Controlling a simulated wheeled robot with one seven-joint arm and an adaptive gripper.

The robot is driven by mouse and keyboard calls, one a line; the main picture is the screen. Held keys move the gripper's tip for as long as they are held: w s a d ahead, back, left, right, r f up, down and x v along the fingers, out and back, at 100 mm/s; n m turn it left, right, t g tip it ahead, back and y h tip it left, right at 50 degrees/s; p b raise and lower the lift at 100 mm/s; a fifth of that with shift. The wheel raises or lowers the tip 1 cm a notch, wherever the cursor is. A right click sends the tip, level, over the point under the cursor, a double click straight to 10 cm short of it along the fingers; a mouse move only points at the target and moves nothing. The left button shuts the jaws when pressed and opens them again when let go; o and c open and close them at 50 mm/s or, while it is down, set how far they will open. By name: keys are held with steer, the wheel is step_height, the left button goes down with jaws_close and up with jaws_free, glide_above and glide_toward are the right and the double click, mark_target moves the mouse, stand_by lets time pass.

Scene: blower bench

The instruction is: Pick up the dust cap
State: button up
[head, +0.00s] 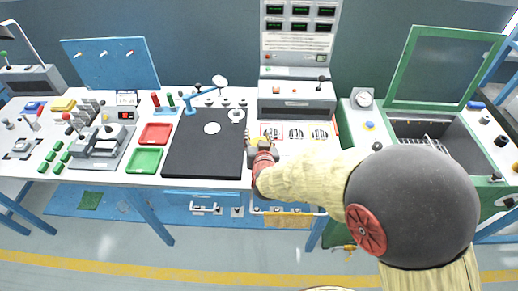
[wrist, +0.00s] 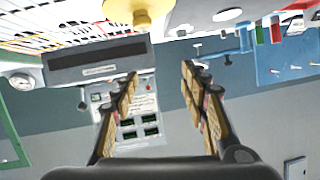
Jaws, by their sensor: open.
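A yellow rounded piece (wrist: 140,12) with a flared disc and a narrower stem shows at the top edge of the wrist view, partly cut off. It looks like the dust cap, but I cannot be sure. My gripper (wrist: 160,72) is open, its two padded fingers apart with nothing between them. The yellow piece lies beyond the fingertips, apart from them. In the head view my gripper (head: 262,138) is over the bench just right of the black mat, in front of the panel with round ports. My arm hides part of that area.
The black mat (head: 190,160) lies left of my gripper, with red (head: 156,133) and green (head: 145,160) trays beyond it. A grey instrument box (head: 297,100) stands behind. A blue lamp stand (head: 188,105) is at the back left. A green-framed cabinet (head: 440,70) stands right.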

steer(key=f, duration=0.2)
steer(key=f+t+h, duration=0.1)
steer(key=f, duration=0.2)
steer(key=s+f+t, duration=0.1)
steer(key=f, duration=0.1)
steer(key=shift+d+f+h, duration=0.1)
steer(key=shift+f+h, duration=0.1)
steer(key=shift+h, duration=0.1)
steer(key=shift+s+f, duration=0.2)
steer(key=shift+f, duration=0.15)
steer(key=shift+d+f, duration=0.1)
steer(key=w+b, duration=0.1)
steer(key=w, duration=0.1)
steer(key=w+b, duration=0.1)
steer(key=w, duration=0.2)
steer(key=w+f+b, duration=0.1)
steer(key=w, duration=0.1)
steer(key=shift+w+d, duration=0.25)
steer(key=shift+d, duration=0.05)
steer(key=shift+r, duration=0.1)
steer(key=shift+c, duration=0.5)
jaws_close()
